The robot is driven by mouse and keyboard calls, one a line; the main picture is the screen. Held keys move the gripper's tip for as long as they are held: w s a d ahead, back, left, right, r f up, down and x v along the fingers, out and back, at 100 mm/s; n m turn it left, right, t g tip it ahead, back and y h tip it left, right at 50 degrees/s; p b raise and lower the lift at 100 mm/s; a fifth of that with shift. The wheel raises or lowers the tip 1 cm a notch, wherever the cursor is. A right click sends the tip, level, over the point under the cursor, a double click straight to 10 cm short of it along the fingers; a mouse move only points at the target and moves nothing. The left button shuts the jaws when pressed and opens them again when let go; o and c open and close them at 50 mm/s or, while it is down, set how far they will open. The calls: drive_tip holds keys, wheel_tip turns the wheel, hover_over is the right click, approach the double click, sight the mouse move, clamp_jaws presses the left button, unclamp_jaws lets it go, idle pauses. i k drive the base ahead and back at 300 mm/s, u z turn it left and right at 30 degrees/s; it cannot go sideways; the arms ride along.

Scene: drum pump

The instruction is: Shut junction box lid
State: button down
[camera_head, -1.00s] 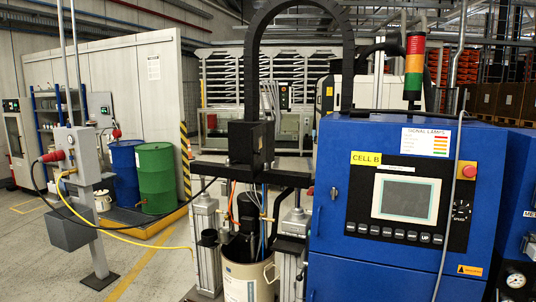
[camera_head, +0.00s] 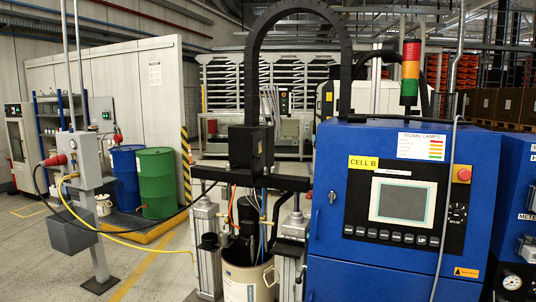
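A grey box (camera_head: 90,172) is fixed on a post at the left, with a red plug and yellow and black cables at its side. A darker grey box (camera_head: 72,233) sits lower on the same post. I cannot tell which of these, if either, is the junction box, and no open lid can be made out on them. My gripper is not in view.
A drum pump with a pale drum (camera_head: 247,280) stands in the middle. A blue control cabinet (camera_head: 335,243) fills the right. Blue (camera_head: 126,165) and green (camera_head: 157,180) drums stand behind the post. A yellow cable (camera_head: 130,243) hangs between post and pump.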

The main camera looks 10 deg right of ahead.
sight(258, 138)
drive_tip(key=i, duration=1.4)
drive_tip(key=u, duration=0.85)
drive_tip(key=i, duration=0.5)
drive_tip(key=u, duration=0.25)
